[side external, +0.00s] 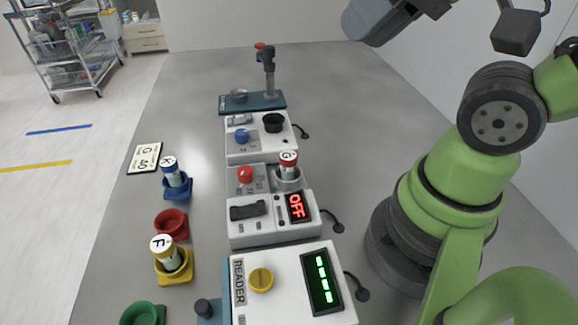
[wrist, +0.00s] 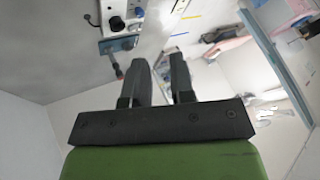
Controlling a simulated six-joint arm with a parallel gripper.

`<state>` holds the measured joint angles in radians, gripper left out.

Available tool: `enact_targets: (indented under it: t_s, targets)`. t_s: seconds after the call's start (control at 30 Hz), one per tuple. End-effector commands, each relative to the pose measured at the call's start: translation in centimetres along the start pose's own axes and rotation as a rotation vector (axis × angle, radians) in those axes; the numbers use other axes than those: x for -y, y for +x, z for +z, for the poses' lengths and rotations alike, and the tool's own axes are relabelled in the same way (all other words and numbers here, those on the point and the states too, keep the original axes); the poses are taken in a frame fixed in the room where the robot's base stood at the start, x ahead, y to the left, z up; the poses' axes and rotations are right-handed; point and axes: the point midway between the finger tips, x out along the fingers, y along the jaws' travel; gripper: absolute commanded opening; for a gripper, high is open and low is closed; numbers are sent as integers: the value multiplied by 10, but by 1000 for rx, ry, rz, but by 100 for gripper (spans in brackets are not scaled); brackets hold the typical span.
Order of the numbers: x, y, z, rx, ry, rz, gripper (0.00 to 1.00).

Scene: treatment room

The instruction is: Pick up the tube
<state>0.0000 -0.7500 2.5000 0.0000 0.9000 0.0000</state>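Three tubes stand in the side external view. A red-capped tube (side external: 288,160) marked G is upright in a grey socket on the machine with the OFF display.
A card (side external: 145,158) reading "G 40" lies on the grey table (side external: 350,90). A red holder (side external: 171,223) looks empty; a green holder (side external: 143,314) is cut off. Machines with knobs, an OFF display (side external: 298,207) and a reader (side external: 285,290) line the middle; a stand (side external: 268,72) rises behind.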

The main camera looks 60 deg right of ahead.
Motion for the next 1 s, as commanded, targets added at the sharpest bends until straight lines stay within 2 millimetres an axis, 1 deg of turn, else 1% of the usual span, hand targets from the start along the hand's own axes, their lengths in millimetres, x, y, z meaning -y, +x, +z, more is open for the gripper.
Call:
enact_targets:
  t_s: [0.03,0.07,0.1,0.17,0.43,0.57,0.67,0.77,0.9,0.97,1.0]
  targets:
    - [0,0,0,0,0,0,34]
    - [0,0,0,0,0,0,41]
    - [0,0,0,0,0,0,51]
    - [0,0,0,0,0,0,64]
    - [0,0,0,2,-2,1,64]
    - [0,8,-6,36,-31,25,64]
    - [-2,23,-16,98,-92,66,64]
    - [-5,47,-28,185,-178,113,64]
    - [-12,87,-39,314,-310,164,64]
    - [-17,106,-41,373,-367,179,64]
    - [-20,118,-41,411,-404,187,64]
